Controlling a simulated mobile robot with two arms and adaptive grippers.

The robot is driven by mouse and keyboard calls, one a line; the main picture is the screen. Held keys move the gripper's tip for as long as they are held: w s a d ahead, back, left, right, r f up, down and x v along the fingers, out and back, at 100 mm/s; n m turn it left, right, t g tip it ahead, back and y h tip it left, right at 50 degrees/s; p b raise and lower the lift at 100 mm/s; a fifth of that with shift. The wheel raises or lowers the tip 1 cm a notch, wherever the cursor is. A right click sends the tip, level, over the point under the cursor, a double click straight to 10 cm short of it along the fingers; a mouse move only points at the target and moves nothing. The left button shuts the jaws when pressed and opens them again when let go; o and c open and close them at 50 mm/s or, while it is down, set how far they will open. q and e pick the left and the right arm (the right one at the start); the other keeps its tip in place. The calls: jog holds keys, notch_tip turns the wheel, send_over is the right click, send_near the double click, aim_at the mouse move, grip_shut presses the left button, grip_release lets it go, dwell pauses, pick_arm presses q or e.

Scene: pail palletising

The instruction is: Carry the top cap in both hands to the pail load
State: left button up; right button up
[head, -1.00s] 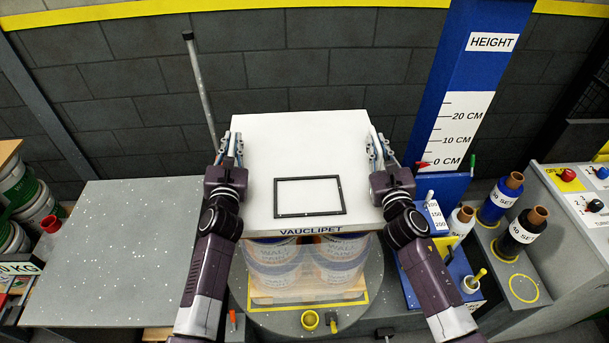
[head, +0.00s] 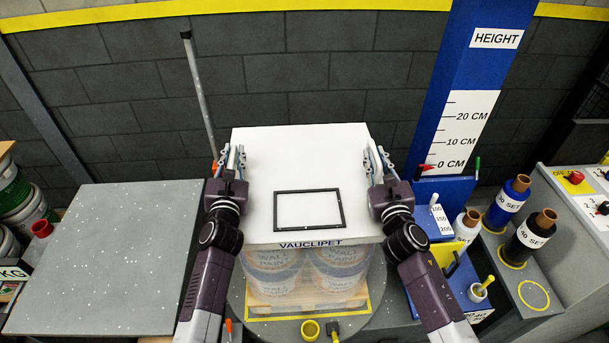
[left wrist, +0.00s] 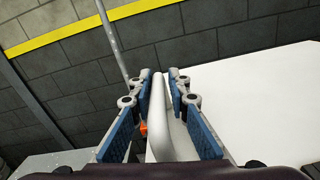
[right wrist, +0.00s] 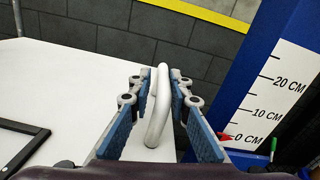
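The top cap (head: 245,190) is a flat white board with a black rectangular frame on top and "VAUCLIPET" on its front edge. It lies level over the pail load (head: 273,272), wrapped paint pails on a pallet. Any gap beneath it cannot be told. The rear of the load is hidden under the cap.
A bare grey table (head: 105,255) stands at left. A blue height post (head: 462,100) with a scale rises behind right. Labelled bottles (head: 528,238) and a control box (head: 585,190) stand at right. A grey pole (head: 198,85) leans at the wall.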

pick_arm(q)
jog(key=shift+o, duration=1)
pick_arm(e)
jog(key=shift+o, duration=1.1)
jog(key=shift+r, duration=0.1)
jog(key=shift+d, duration=0.1)
pick_arm(q)
jog(key=shift+a, duration=0.1)
jog(key=shift+s, duration=0.15)
jog(key=s, duration=0.7)
jog(key=s+d, duration=0.1)
jog(key=s, duration=0.3)
jog(key=shift+s+d, duration=0.1)
jog(key=shift+s, duration=0.25)
pick_arm(e)
jog(key=shift+s+d, duration=0.1)
jog(key=shift+s, duration=0.35)
jog(key=s, duration=0.7)
jog(key=s+d, duration=0.1)
jog(key=s, duration=0.3)
pick_arm(q)
jog(key=shift+r, duration=0.1)
pick_arm(e)
jog(key=shift+d, duration=0.1)
